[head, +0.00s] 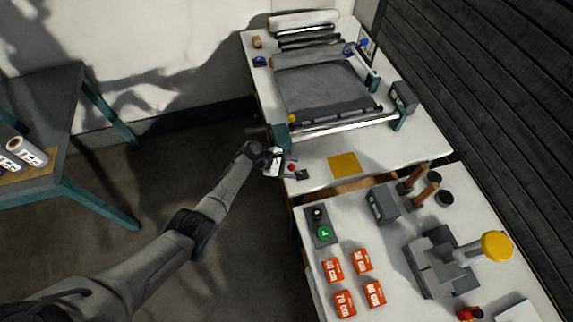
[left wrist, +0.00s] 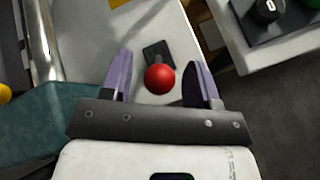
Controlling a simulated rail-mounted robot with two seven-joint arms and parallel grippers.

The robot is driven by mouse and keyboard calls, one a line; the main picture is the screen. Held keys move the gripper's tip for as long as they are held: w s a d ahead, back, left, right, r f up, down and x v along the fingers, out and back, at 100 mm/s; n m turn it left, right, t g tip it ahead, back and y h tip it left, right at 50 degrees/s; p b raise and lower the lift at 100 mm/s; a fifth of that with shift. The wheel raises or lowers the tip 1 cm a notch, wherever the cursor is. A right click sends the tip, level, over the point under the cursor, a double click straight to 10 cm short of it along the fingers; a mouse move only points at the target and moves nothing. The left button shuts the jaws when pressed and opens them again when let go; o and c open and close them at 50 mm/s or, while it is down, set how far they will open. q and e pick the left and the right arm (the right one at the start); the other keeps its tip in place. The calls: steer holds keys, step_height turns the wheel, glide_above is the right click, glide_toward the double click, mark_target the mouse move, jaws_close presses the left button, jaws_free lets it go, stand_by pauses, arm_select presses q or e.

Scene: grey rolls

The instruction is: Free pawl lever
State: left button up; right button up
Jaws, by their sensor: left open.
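The pawl lever shows as a red ball knob (left wrist: 160,79) above a small dark plate (left wrist: 158,54) in the left wrist view. In the head view the red knob (head: 291,167) is at the near left corner of the roll table. My left gripper (head: 283,164) is beside it, its arm coming in from the lower left. In the left wrist view my left gripper (left wrist: 161,80) is open, with its two purple fingers apart on either side of the knob. I cannot tell that either finger touches it. The lever's stem is hidden behind the knob. My right gripper is not in view.
A grey sheet (head: 322,88) lies by a pale roller (head: 340,124) with a teal end block (head: 281,137) close to my left gripper. A yellow square (head: 344,164) lies on the table. A nearer bench holds a green button box (head: 321,227) and several orange boxes (head: 345,304).

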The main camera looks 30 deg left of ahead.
arm_select(q)
steer(key=p+v, duration=0.2)
steer(key=v, duration=1.1)
steer(key=shift+s+a+r, duration=0.2)
steer(key=shift+a, duration=0.05)
